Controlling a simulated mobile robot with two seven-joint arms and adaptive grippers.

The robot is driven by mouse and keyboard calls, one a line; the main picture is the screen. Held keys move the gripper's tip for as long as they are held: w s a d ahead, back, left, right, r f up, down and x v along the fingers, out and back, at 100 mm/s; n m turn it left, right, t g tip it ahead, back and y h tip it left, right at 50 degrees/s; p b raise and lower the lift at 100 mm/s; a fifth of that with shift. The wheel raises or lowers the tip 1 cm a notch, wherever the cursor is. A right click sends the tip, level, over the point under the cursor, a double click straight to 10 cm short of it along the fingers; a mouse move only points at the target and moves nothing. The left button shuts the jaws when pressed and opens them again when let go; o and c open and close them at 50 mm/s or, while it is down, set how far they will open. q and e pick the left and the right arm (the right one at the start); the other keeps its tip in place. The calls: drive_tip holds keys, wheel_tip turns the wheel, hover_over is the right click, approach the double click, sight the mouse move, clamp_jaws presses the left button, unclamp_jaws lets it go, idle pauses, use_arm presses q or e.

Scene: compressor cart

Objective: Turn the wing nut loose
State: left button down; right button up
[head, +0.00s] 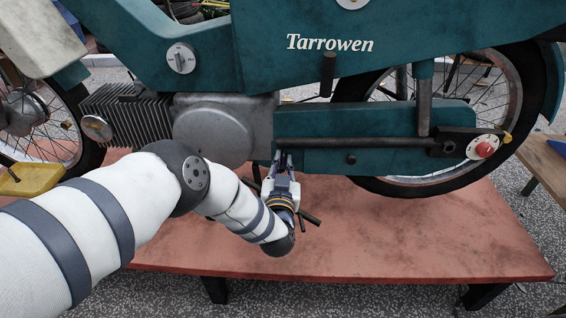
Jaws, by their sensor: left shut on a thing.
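A teal motorbike (375,125) marked Tarrowen stands side-on over a red platform (420,240). My left gripper (283,157) points up and away below the engine cover (213,133), at the front end of the teal lower case. Its fingers are shut on a small part there, apparently the wing nut. The fingers hide that part, so its shape and how far it is turned cannot be told. My right gripper is out of view.
A dark bar (310,218) sticks out low beside my left gripper. The rear wheel hub has a red knob (485,149). A yellow tray (31,179) is at the left edge. The front of the platform is clear.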

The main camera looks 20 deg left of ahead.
use_arm(q)
drive_tip(key=shift+n, duration=0.4)
drive_tip(key=c, duration=1.8)
unclamp_jaws()
drive_tip(key=shift+o, duration=0.2)
drive_tip(key=shift+a, duration=0.1)
drive_tip(key=v, duration=1.2)
drive_tip(key=shift+s, duration=0.1)
